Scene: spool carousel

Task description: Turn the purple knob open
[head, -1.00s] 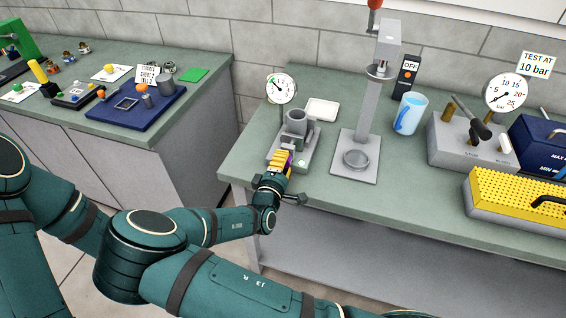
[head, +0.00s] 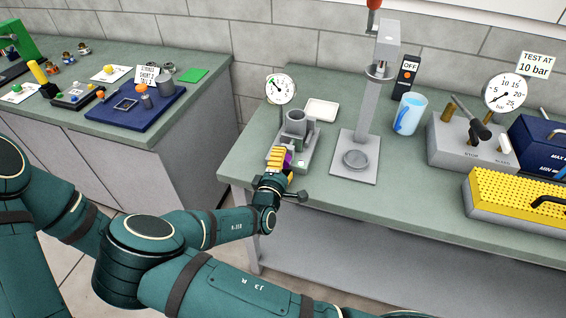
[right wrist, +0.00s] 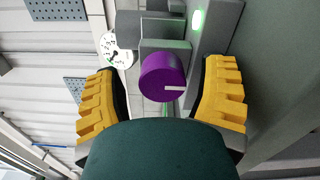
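The purple knob (right wrist: 163,77) is a short round cylinder with a white line on its face, pointing right in the right wrist view. It sits on the front of a small grey fixture (head: 308,153), where a bit of the knob (head: 288,160) shows beside my fingers. My right gripper (right wrist: 160,92) has yellow ribbed fingers, open on either side of the knob, with visible gaps to it. In the head view, my right gripper (head: 281,163) reaches the fixture from the front. My left gripper is not in view.
A dial gauge (head: 281,89) stands behind the fixture and a press stand (head: 366,110) to its right. A blue mug (head: 409,114) and a valve block (head: 463,145) are farther right.

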